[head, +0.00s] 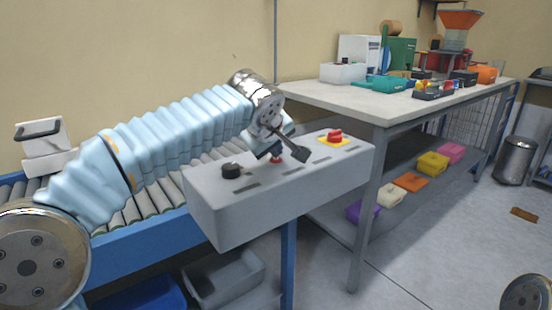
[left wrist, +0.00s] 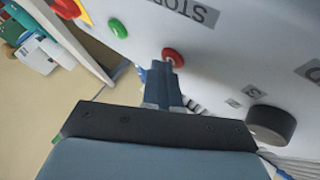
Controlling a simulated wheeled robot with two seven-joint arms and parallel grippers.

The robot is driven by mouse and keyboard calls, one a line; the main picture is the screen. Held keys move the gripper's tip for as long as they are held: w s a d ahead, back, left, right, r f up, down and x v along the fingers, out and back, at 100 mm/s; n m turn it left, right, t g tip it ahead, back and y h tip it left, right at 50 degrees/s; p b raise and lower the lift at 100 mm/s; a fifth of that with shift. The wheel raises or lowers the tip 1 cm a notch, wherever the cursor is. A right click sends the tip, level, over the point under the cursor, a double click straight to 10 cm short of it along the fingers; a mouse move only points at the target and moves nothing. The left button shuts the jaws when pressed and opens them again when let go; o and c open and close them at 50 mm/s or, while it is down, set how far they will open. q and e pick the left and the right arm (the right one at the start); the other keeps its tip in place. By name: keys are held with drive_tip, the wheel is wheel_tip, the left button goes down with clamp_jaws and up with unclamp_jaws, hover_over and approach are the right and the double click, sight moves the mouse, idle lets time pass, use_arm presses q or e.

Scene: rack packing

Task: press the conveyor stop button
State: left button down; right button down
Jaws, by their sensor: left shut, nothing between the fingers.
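The grey control box (head: 215,215) stands at the front end of the conveyor. Its red button (left wrist: 173,57), beside a STOP label (left wrist: 187,10), shows in the left wrist view; in the head view this red button (head: 276,158) is partly hidden by my gripper. My left gripper (head: 271,152) is shut and empty, pointing down at the box top. In the left wrist view its fingertips (left wrist: 163,68) are right at the red button; I cannot tell whether they touch it. A green button (left wrist: 117,28) sits to the left there. My right gripper is not in view.
The box also carries a black knob (head: 231,170) and a red emergency button (head: 335,136) on a yellow plate. The roller conveyor (head: 150,200) runs behind my left arm. A workbench (head: 345,98) with bins and tools stands to the right. Open floor lies at the lower right.

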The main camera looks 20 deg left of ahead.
sight(274, 161)
use_arm(q)
drive_tip(key=shift+r+p, duration=0.65)
drive_tip(key=shift+r, duration=0.15)
wheel_tip(274, 161, up, 5)
drive_tip(key=p, duration=0.4)
idle(0.5)
